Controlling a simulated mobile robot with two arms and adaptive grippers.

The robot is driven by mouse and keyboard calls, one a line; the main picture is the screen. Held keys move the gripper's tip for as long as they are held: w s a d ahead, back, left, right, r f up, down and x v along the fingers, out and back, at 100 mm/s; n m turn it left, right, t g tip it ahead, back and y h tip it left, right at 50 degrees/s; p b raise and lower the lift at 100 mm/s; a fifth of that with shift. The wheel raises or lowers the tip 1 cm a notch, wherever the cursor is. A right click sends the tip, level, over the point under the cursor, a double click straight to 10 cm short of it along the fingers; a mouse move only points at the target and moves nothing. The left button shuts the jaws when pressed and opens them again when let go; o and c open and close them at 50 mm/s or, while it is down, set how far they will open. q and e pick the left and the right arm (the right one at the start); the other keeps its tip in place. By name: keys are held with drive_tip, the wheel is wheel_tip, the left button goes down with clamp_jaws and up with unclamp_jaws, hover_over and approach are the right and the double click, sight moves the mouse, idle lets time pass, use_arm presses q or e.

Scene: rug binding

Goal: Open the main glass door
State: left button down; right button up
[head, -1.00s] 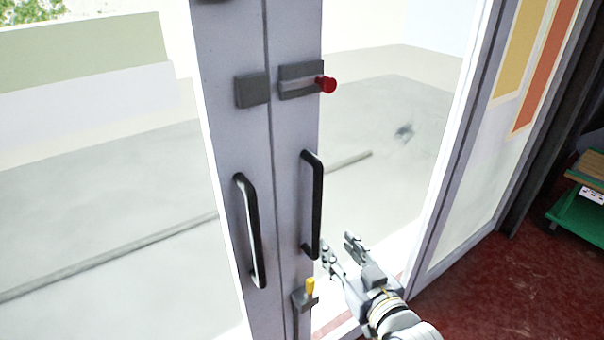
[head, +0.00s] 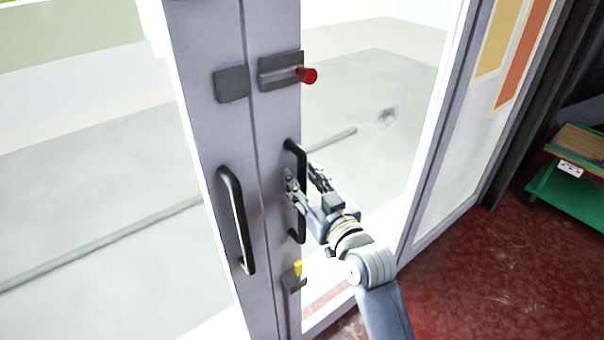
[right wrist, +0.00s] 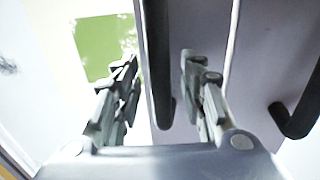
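The glass door has two leaves with grey frames meeting in the head view. The right leaf's black bar handle (head: 301,227) is partly hidden by my right gripper (head: 304,174). The left leaf has a similar handle (head: 237,222). My right gripper is open, with one finger on each side of the right handle. In the right wrist view, the handle (right wrist: 158,60) stands between the spread fingers, with gaps visible. A latch with a red knob (head: 308,75) sits above the handles. A yellow-tipped latch (head: 298,268) is below. My left gripper is not in view.
A fixed glass panel with yellow and orange strips (head: 522,55) stands to the right. A green cart (head: 566,196) with a wooden top is at the far right. The red floor (head: 470,285) between cart and door is clear.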

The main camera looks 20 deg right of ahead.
drive_tip(key=shift+w+a, duration=0.1)
drive_tip(key=shift+w, duration=0.4)
clamp_jaws()
